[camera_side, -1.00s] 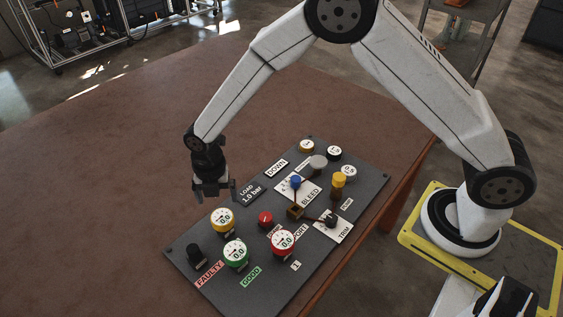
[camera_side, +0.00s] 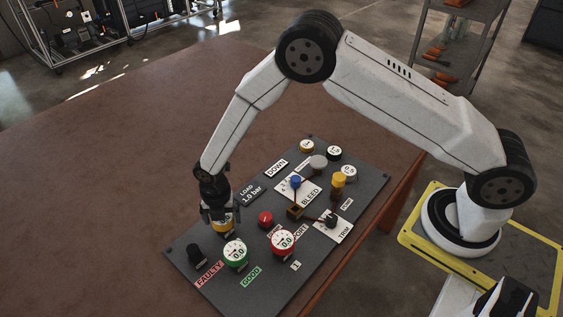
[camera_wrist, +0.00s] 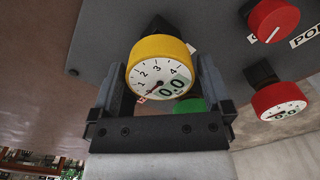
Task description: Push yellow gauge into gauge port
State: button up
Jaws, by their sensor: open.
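The yellow gauge (camera_side: 223,231) stands on the grey panel, mostly hidden by my gripper in the side view. In the wrist view the yellow gauge (camera_wrist: 161,66) shows its white dial and a reading of 0.0 between the fingers. My gripper (camera_side: 220,219) is open and points down, with one finger on each side of the gauge. In the wrist view a small gap shows at the left finger; contact on the right cannot be told. A PORT label (camera_wrist: 305,36) is partly visible in the wrist view beside a red knob (camera_wrist: 273,20). The port opening itself cannot be made out.
A green gauge (camera_side: 236,254) stands close in front of my gripper, and a red gauge (camera_side: 283,243) to its right. A black knob (camera_side: 196,256) is at the left. A yellow-topped post (camera_side: 338,184) and a blue-knobbed lever (camera_side: 296,181) rise farther right. The brown table (camera_side: 110,170) is clear at left.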

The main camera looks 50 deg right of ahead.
jog(key=shift+f, duration=0.35)
grip_shut()
dwell(0.3)
